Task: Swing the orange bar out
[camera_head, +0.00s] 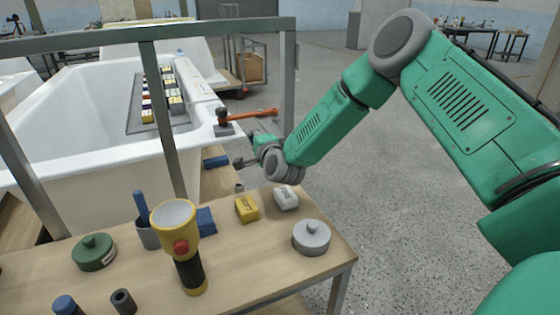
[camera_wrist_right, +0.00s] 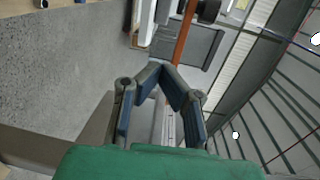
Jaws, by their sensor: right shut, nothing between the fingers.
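The orange bar (camera_head: 254,114) is fixed to a dark pivot block (camera_head: 223,129) on the corner of the white bathtub (camera_head: 90,100). It points right, past the tub's edge. My right gripper (camera_head: 243,162) is below the bar and the tub rim in the head view. In the right wrist view the gripper (camera_wrist_right: 163,69) is shut and empty, its fingertips together. The orange bar (camera_wrist_right: 183,36) shows there just beyond the fingertips. Whether they touch it, I cannot tell. My left gripper is not in view.
A wooden workbench (camera_head: 240,270) in front holds a yellow flashlight (camera_head: 174,222), a green lidded tin (camera_head: 94,253), a grey lidded tin (camera_head: 311,238) and small boxes. A metal frame post (camera_head: 289,80) stands right of the bar. Open floor (camera_head: 400,230) lies right.

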